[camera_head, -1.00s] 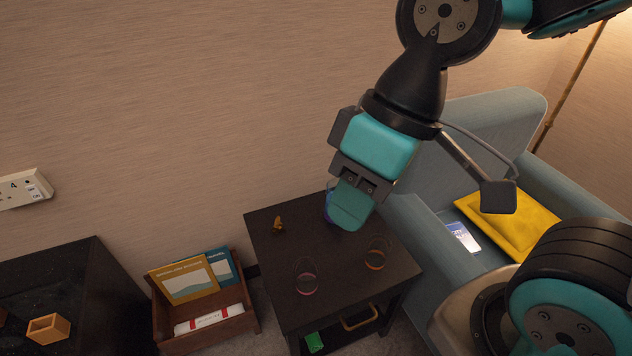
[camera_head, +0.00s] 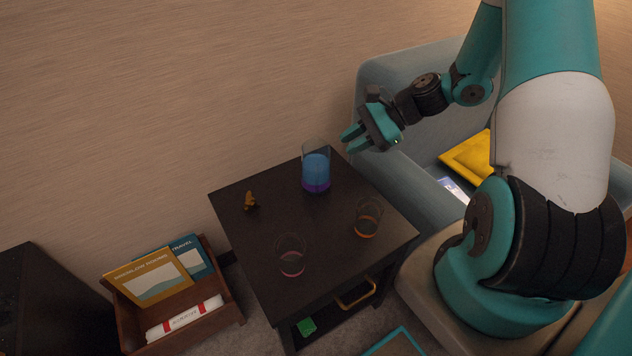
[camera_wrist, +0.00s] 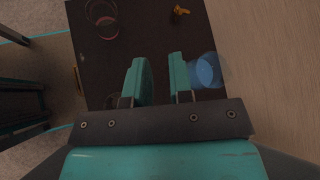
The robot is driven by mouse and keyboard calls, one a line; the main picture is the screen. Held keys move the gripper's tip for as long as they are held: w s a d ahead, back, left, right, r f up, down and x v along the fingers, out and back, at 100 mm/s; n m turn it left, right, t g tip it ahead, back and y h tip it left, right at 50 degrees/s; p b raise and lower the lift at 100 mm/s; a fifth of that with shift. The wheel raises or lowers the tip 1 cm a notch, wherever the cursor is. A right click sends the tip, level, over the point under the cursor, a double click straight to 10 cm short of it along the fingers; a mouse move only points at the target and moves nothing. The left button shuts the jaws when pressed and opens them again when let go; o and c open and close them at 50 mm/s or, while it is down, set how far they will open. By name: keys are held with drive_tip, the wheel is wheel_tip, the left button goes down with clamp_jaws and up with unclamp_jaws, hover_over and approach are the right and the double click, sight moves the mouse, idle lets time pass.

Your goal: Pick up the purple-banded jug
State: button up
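The purple-banded jug (camera_head: 316,171) stands upright near the back edge of the small dark table. It is clear, with blue contents and a purple band at its base. In the head view my gripper (camera_head: 346,144) is to the right of the jug, near its rim height and apart from it. In the wrist view my gripper (camera_wrist: 160,72) has its two fingers spread with an empty gap over the table. The jug's blue body (camera_wrist: 207,70) shows just beyond the right finger, which hides part of it.
The dark table (camera_head: 250,240) also bears a glass with an orange band (camera_head: 367,218), a glass with a pink band (camera_head: 291,258) and a small golden figurine (camera_head: 250,201). A blue-grey armchair (camera_head: 375,170) stands close on the right. The wall is behind.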

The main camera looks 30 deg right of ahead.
drive_tip(key=s+d+f+m+t+b, duration=0.2)
drive_tip(key=d+f+m+t, duration=0.2)
drive_tip(key=d+f+m, duration=0.55)
approach(317, 179)
drive_tip(key=d+f+x, duration=0.1)
drive_tip(key=x, duration=0.4)
drive_tip(key=shift+n+t, duration=0.4)
drive_tip(key=shift+n, duration=0.05)
drive_tip(key=x, duration=0.5)
drive_tip(key=shift+w+a+r, duration=0.1)
drive_tip(key=shift+w+a, duration=0.05)
drive_tip(key=shift+a, duration=0.3)
drive_tip(key=shift+c, duration=0.3)
clamp_jaws()
drive_tip(key=shift+r, duration=0.1)
